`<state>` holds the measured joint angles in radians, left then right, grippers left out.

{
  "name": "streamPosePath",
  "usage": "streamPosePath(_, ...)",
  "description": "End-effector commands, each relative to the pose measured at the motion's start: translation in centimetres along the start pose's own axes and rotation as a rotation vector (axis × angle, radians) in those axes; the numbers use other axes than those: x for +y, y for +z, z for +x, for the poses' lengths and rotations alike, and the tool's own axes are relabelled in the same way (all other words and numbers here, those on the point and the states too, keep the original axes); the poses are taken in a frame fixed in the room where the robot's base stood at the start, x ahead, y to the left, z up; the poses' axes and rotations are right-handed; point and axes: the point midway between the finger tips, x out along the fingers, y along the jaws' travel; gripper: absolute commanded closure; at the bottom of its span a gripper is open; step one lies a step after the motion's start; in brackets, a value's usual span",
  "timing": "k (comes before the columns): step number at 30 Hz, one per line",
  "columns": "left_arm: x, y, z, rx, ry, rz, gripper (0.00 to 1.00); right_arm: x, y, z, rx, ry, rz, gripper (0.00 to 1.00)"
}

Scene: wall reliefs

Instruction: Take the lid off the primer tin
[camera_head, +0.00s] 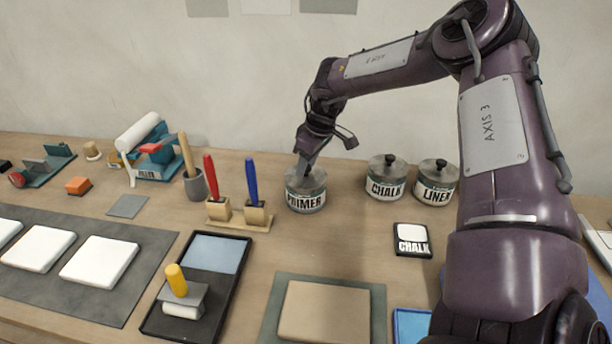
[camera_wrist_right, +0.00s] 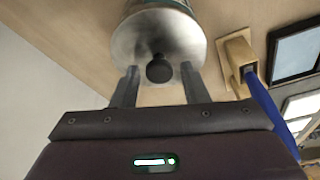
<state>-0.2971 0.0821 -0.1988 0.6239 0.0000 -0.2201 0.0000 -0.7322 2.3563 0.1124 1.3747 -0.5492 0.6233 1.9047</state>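My left gripper is not in view.
Tins lettered CHALK (camera_head: 385,185) and LINER (camera_head: 434,189) stand to the right. A wooden holder (camera_head: 228,216) with red- and blue-handled tools is close on the left. A black tray (camera_head: 230,292) and a brown board (camera_head: 325,312) lie in front.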

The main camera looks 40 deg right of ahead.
Motion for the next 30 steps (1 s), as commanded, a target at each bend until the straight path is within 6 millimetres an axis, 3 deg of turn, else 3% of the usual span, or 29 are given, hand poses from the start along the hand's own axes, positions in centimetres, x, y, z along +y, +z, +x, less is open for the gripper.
streamPosePath(1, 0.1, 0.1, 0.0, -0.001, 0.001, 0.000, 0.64, 0.0, 0.0, 0.0, 0.000, 0.000, 0.000, 0.66)
streamPosePath(8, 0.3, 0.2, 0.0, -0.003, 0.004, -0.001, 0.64, 0.0, 0.0, 0.0, 0.000, 0.000, 0.000, 0.96)
streamPosePath(17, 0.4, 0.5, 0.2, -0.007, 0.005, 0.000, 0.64, 0.0, -0.2, -0.5, 0.002, 0.001, 0.000, 0.96)
streamPosePath(30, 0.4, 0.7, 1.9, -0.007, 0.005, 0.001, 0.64, 0.0, -2.3, -7.9, 0.003, 0.003, 0.000, 0.96)
